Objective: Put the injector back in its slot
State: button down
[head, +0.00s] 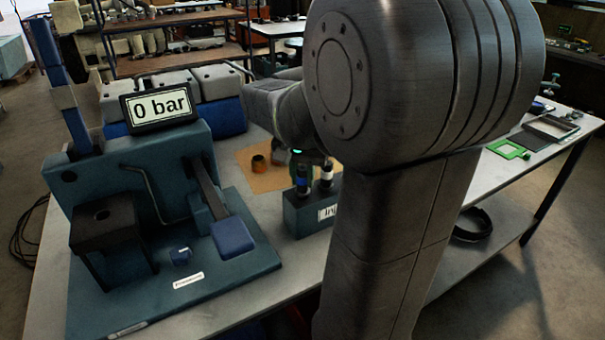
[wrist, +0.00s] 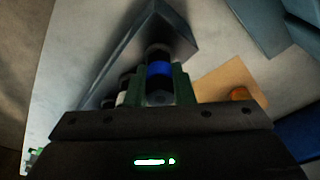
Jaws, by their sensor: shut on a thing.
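A dark injector with a blue band (wrist: 160,69) is between the green fingers of my gripper (wrist: 161,88) in the wrist view. My gripper is shut on it. In the head view the blue-banded injector (head: 302,181) stands upright at the top of the teal rack block (head: 308,218). Its lower end is hidden, so I cannot tell how deep it sits. The rack also shows in the wrist view (wrist: 176,28). A white-banded injector (head: 326,174) stands beside it in the rack, and it shows left of my fingers in the wrist view (wrist: 122,94).
A teal test stand (head: 180,270) with a "0 bar" display (head: 158,106) fills the table's left side. A brown mat (head: 268,182) with an orange cup (head: 259,163) lies behind the rack. A green frame (head: 508,149) lies far right. My arm hides the table's middle.

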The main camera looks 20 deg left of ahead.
jog(key=shift+f, duration=0.15)
dwell(0.6)
jog(key=c, duration=0.8)
grip_release()
jog(key=shift+o, duration=0.2)
jog(key=shift+r+p, duration=3.25)
jog(key=shift+r, duration=0.3)
jog(key=shift+f, duration=0.25)
